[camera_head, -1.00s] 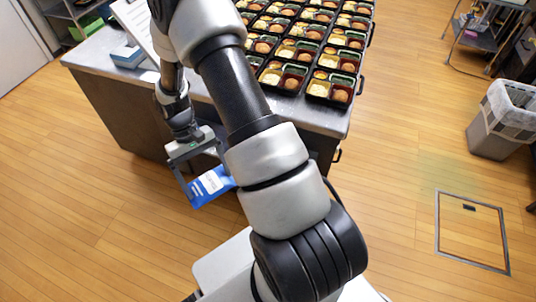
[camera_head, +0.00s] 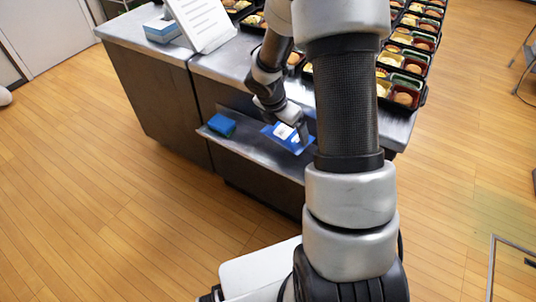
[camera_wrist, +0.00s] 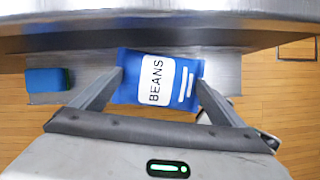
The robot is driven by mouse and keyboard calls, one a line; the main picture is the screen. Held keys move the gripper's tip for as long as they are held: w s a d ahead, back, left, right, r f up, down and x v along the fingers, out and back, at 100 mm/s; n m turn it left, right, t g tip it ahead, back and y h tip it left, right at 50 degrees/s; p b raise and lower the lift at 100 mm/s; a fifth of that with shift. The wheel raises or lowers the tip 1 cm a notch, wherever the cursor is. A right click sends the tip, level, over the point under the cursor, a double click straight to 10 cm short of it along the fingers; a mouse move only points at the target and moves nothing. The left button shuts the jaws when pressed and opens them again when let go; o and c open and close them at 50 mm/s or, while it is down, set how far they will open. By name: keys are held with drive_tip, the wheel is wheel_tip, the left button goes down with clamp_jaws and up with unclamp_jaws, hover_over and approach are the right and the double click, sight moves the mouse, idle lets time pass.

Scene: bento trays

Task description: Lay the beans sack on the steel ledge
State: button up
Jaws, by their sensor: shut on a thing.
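The beans sack (camera_head: 287,137) is a blue packet with a white label; in the wrist view the sack (camera_wrist: 154,78) shows the word BEANS. My gripper (camera_wrist: 162,92) is shut on the sack, with one finger at each side of it. In the head view my gripper (camera_head: 294,124) is partly hidden by my arm. The steel ledge (camera_head: 249,144) is a low shelf on the counter's front, and the sack is over it. The ledge also shows in the wrist view (camera_wrist: 96,68). I cannot tell whether the sack touches it.
A blue block (camera_head: 222,125) lies on the ledge to the left of the sack. The counter top (camera_head: 228,66) overhangs above the ledge. It holds several bento trays (camera_head: 407,96), a white sheet on a stand (camera_head: 200,20) and a blue-and-white box (camera_head: 162,30).

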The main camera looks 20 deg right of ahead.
drive_tip(key=shift+w+d+f+n+t+b, duration=0.15)
drive_tip(key=shift+w+n+b, duration=0.05)
drive_tip(key=shift+w+n, duration=0.2)
drive_tip(key=shift+w+d+f+n+t+b, duration=0.15)
drive_tip(key=shift+w+n, duration=0.1)
drive_tip(key=shift+n, duration=0.25)
drive_tip(key=b, duration=0.5)
hover_over(284, 159)
wheel_tip(284, 159, down, 10)
drive_tip(key=shift+r, duration=0.25)
drive_tip(key=shift+f+b, duration=0.2)
drive_tip(key=shift+b, duration=0.1)
drive_tip(key=o, duration=1)
drive_tip(key=shift+r, duration=0.15)
